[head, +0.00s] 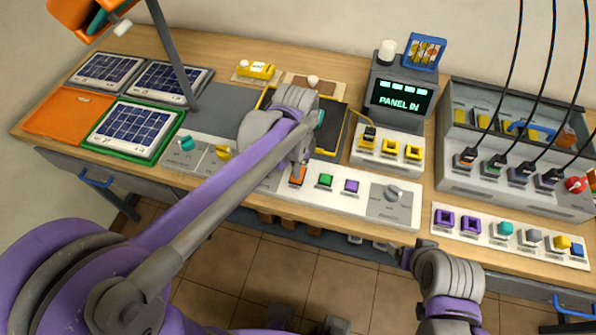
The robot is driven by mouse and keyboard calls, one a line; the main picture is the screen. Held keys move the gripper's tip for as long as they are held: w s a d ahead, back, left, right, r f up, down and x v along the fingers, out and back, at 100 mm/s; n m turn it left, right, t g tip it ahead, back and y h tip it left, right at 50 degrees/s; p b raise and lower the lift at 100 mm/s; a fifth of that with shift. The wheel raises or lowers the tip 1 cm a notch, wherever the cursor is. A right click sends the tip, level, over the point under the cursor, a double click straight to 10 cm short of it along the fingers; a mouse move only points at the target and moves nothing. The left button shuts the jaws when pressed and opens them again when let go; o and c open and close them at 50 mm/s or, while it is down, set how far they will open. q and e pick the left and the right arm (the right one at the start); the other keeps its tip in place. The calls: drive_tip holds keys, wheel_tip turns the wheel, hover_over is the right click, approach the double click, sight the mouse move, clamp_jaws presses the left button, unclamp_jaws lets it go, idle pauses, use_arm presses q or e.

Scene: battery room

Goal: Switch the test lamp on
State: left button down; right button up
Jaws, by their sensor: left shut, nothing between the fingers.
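A row of controls runs along the bench front: an orange button (298,176), a green button (325,181), a purple button (351,187) and a grey rotary knob (392,192) on a white panel. My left gripper (299,166) is shut and empty, pointing down just at the orange button; I cannot tell whether it touches. My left forearm hides part of the panel. A white cylinder (387,52) stands on the display box (399,97), which reads "PANEL IN". I cannot tell which item is the test lamp. My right gripper (405,256) is low at the bench's front edge, its fingers unclear.
Solar panels (131,130) and an orange mat (66,114) lie at left, near teal (186,144) and yellow knobs (223,152). A grey box with cables (480,172) and a red knob (577,185) stand at right. More buttons (505,229) line the front right.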

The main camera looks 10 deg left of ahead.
use_arm(q)
drive_tip(key=shift+f+b, duration=0.35)
drive_tip(key=shift+f, duration=0.25)
use_arm(e)
drive_tip(key=shift+s+f, duration=0.15)
drive_tip(key=shift+f, duration=0.35)
use_arm(q)
drive_tip(key=shift+r, duration=0.1)
use_arm(e)
drive_tip(key=shift+r, duration=0.1)
use_arm(q)
drive_tip(key=shift+r+p, duration=1.9)
drive_tip(key=shift+r, duration=1.55)
use_arm(e)
drive_tip(key=r, duration=0.1)
drive_tip(key=w+r, duration=0.1)
drive_tip(key=r, duration=0.1)
drive_tip(key=w+r, duration=0.1)
drive_tip(key=r, duration=0.1)
use_arm(q)
drive_tip(key=shift+s+a+n, duration=0.2)
drive_tip(key=shift+s+n, duration=0.1)
drive_tip(key=s+a+f+n+t, duration=0.2)
drive_tip(key=s+a+n+t, duration=0.3)
drive_tip(key=s+n, duration=0.6)
drive_tip(key=shift+s+a+f+n+t, duration=0.3)
drive_tip(key=shift+a+f+n+t, duration=0.1)
drive_tip(key=shift+a, duration=0.2)
